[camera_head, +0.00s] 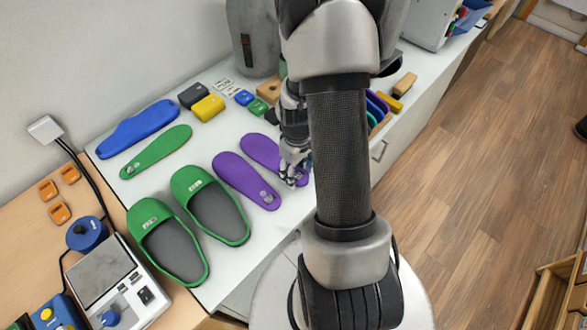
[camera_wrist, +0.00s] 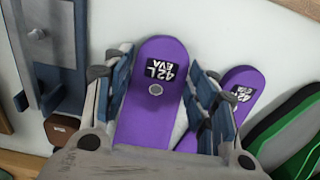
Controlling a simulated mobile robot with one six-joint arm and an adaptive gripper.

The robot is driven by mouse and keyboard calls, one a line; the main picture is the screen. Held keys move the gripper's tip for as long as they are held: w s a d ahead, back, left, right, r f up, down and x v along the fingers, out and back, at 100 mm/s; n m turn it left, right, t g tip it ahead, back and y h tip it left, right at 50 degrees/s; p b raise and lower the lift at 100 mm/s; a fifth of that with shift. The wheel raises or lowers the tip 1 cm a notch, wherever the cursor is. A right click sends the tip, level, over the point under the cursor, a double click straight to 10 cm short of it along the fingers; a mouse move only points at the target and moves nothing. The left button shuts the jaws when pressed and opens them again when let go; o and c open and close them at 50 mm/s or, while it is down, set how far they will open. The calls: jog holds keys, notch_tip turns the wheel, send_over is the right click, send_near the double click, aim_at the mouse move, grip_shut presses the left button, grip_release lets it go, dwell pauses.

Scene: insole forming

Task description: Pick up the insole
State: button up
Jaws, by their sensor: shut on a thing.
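Two purple insoles lie side by side on the white table top. The right one (camera_head: 259,148) is partly hidden by my gripper (camera_head: 293,168). In the wrist view this insole (camera_wrist: 146,125), with a dark label reading "42 L EVA" and a round grey spot, lies between the fingers of my gripper (camera_wrist: 160,97), which is shut on it. Its far end is hidden by the gripper body. The other purple insole (camera_head: 243,178) lies just to the left and is free; it also shows in the wrist view (camera_wrist: 238,90). Any gap under the held insole cannot be told.
Green slippers (camera_head: 210,205) stand left of the insoles; one edge shows in the wrist view (camera_wrist: 291,131). A green insole (camera_head: 157,151), a blue form (camera_head: 138,128), a yellow block (camera_head: 207,107) and a dark block (camera_head: 192,95) lie behind. A scale (camera_head: 105,272) stands front left.

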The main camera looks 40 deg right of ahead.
notch_tip(320, 180, up, 3)
jog(key=shift+f+p, duration=0.2)
jog(key=shift+p, duration=0.25)
jog(key=shift+s+r, duration=0.15)
jog(key=shift+s, duration=0.45)
jog(key=s+d+p, duration=0.1)
jog(key=s+p, duration=0.9)
jog(key=s, duration=0.6)
jog(key=shift+s+d+p, duration=0.25)
jog(key=shift+s+p, duration=0.05)
jog(key=shift+p, duration=0.1)
